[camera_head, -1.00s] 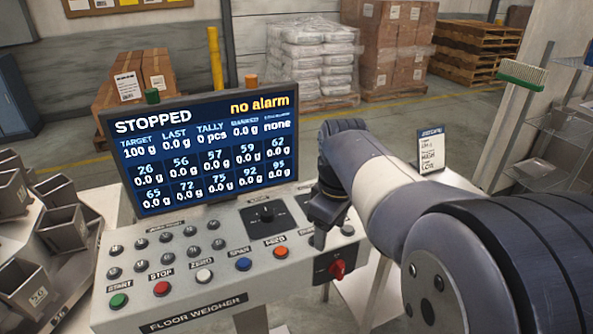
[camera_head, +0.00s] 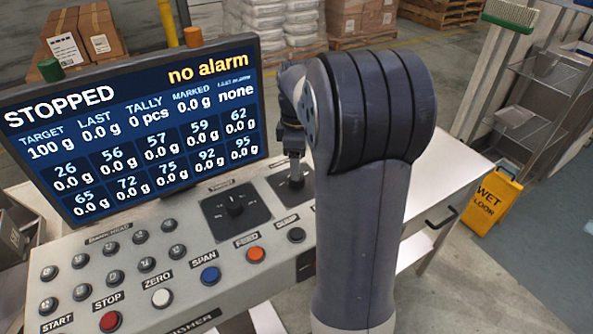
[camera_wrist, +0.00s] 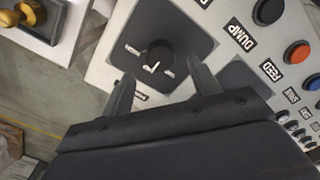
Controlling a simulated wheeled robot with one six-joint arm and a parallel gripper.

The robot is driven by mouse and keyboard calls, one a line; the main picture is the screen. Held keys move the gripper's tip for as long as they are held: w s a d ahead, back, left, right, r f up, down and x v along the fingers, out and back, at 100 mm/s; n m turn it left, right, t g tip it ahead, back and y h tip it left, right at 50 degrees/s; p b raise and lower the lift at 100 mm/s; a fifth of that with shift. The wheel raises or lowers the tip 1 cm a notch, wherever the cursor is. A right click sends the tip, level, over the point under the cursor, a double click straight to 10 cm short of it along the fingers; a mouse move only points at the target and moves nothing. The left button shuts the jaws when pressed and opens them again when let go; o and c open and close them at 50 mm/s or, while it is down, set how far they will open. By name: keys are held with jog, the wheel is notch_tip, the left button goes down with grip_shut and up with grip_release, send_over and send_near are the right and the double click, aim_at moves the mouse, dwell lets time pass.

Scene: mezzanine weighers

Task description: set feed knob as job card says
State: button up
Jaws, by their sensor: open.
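Two black rotary knobs sit on dark square plates on the console. The left knob (camera_head: 235,206) is clear of the arm. In the wrist view this right knob (camera_wrist: 160,55) lies just beyond and between the two fingertips of my gripper (camera_wrist: 160,72); the fingers are apart, with nothing held. Pale marks show beside that knob, but its plate lettering is unreadable. Which knob is the feed knob cannot be told. The job card is not visible now.
The screen (camera_head: 140,115) reads STOPPED and no alarm. The console front carries several push buttons, including an orange FEED button (camera_head: 255,254) and a dark DUMP button (camera_head: 296,235). A yellow wet-floor sign (camera_head: 492,203) stands on the floor at right.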

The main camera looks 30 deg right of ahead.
jog(key=shift+f, duration=2.2)
jog(key=c, duration=1)
